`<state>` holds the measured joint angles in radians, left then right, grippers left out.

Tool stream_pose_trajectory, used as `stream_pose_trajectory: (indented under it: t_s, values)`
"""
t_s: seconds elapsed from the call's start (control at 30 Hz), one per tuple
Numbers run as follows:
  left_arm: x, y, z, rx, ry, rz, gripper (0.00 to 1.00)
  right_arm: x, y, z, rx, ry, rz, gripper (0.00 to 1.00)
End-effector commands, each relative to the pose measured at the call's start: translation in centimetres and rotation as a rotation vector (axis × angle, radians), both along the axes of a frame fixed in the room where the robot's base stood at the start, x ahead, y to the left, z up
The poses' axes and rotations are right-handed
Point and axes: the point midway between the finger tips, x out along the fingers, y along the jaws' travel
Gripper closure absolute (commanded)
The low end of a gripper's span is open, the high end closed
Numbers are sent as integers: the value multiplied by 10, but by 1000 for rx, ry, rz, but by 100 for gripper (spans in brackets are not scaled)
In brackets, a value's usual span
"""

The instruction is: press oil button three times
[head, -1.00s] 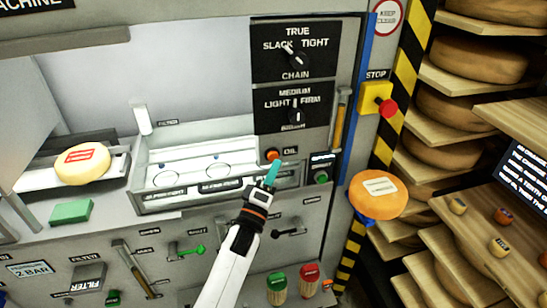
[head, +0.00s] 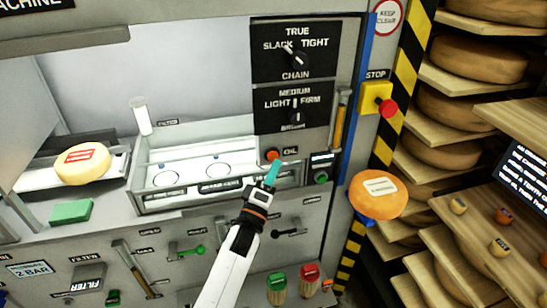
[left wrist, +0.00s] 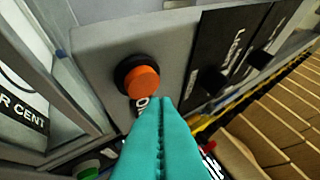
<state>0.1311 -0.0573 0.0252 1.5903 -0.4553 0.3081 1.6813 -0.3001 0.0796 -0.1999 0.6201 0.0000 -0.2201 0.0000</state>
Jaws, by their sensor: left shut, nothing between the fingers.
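The oil button (head: 273,155) is a small orange round button on the grey machine panel, left of its OIL label. In the left wrist view the orange button (left wrist: 143,83) stands out from a black ring. My left gripper (head: 274,164) is shut with nothing in it, and its teal fingertips are just below the button. In the left wrist view the shut teal fingers (left wrist: 161,103) point up at the button's lower edge, partly covering the label. I cannot tell whether the tips touch it. My right gripper is not in view.
A green button (head: 321,178) sits right of the fingers under a small display. The chain dial (head: 299,60) and brush dial (head: 297,117) are above. A red stop button (head: 388,107) and an orange cheese wheel (head: 378,194) are at right. A transparent tray (head: 160,193) lies left.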

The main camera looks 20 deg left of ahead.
Motion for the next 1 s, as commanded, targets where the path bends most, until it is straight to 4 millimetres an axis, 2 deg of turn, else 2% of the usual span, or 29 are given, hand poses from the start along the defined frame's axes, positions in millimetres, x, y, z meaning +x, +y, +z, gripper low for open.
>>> stream_pose_trajectory:
  t_s: [1.0]
  values:
    - [8,6,0,1,0,0,100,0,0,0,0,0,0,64]
